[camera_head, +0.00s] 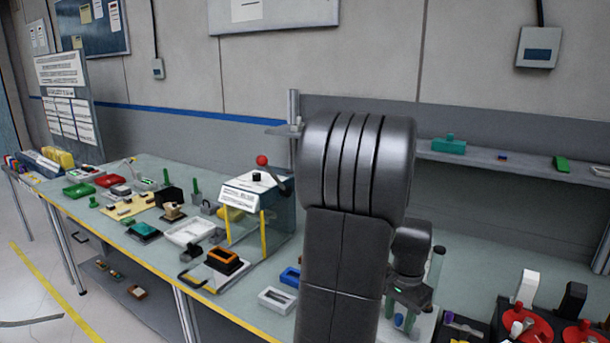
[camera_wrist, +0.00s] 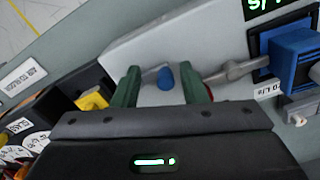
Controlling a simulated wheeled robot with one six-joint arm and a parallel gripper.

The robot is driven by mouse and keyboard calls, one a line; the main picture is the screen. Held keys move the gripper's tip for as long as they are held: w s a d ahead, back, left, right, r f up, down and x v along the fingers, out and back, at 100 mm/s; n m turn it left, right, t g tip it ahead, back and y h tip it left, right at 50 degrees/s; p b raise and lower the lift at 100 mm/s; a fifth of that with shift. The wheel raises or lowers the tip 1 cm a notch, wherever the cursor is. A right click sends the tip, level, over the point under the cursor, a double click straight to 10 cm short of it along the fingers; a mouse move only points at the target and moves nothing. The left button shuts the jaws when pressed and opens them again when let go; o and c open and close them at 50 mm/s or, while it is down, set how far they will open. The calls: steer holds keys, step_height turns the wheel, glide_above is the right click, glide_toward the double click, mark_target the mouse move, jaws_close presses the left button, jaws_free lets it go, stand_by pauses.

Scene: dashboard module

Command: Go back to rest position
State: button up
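My gripper (camera_wrist: 163,86) shows in the wrist view with its two green fingers spread apart. Nothing is visibly held between them. A small blue knob (camera_wrist: 166,78) shows in the gap, on a light panel (camera_wrist: 222,48) beyond the fingertips; I cannot tell the distance to it. In the head view my dark arm stands in the middle of the picture, bent over the workbench (camera_head: 150,262).
A blue block (camera_wrist: 298,52) and a metal lever (camera_wrist: 235,72) are close right of the fingers. A guarded box with a red-knobbed lever (camera_head: 262,210) stands left of my arm. Red round holders (camera_head: 525,328) are at right. A shelf (camera_head: 510,162) runs behind.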

steer(key=n, duration=0.1)
steer(key=s+n, duration=0.1)
steer(key=n, duration=0.1)
steer(key=shift+s+a+n, duration=0.1)
steer(key=shift+s+n, duration=0.15)
steer(key=shift+n, duration=0.15)
steer(key=n, duration=0.2)
steer(key=s+n, duration=0.1)
steer(key=shift+s+n, duration=0.15)
steer(key=shift+n, duration=0.25)
steer(key=n, duration=0.1)
steer(key=s+d+n, duration=0.1)
steer(key=n, duration=0.1)
steer(key=shift+n, duration=0.3)
steer(key=shift+s+d+n, duration=0.25)
steer(key=shift+n, duration=0.6)
steer(key=shift+s+d+n, duration=0.2)
steer(key=shift+n, duration=0.65)
steer(key=shift+b, duration=0.3)
